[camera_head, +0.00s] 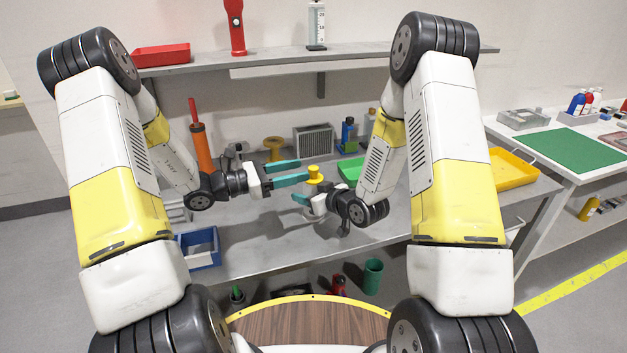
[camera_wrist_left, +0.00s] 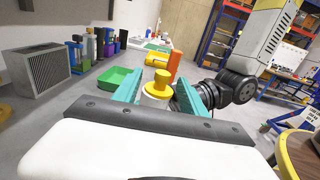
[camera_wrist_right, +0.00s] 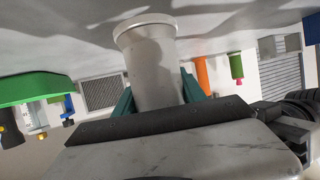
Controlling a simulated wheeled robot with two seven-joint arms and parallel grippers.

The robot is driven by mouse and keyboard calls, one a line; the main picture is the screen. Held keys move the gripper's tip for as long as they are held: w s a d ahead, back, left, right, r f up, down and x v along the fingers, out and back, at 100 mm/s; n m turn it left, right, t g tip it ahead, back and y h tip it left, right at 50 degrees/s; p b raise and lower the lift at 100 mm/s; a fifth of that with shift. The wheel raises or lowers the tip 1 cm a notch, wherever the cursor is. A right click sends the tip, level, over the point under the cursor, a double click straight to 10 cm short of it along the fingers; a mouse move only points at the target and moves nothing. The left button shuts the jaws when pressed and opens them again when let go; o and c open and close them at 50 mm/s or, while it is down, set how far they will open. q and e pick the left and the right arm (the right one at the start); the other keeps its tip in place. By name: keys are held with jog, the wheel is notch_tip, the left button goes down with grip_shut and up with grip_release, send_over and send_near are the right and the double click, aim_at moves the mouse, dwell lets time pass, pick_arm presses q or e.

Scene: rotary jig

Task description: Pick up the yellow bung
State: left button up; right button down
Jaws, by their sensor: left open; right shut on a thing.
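The yellow bung (camera_head: 314,174) has a knob on a wider base. In the left wrist view, the bung (camera_wrist_left: 159,84) sits at the top of a pale grey cylinder (camera_wrist_left: 152,101). My left gripper (camera_head: 303,171) is open, its teal fingers on either side of the bung, with no clear contact showing. My right gripper (camera_head: 311,197) is shut on the grey cylinder, which fills the right wrist view's middle (camera_wrist_right: 152,70). The bung is hidden in the right wrist view. I cannot tell how deep it sits in the cylinder.
The grey bench lies below both grippers. A green tray (camera_head: 350,169), a grey finned box (camera_head: 313,141) and a yellow spool (camera_head: 273,147) are behind them. A blue bin (camera_head: 198,250) is at the bench's front left. An orange tool (camera_head: 201,148) stands at left.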

pick_arm(q)
jog(key=x, duration=0.8)
jog(key=shift+s+d, duration=0.15)
jog(key=shift+s, duration=0.05)
grip_shut()
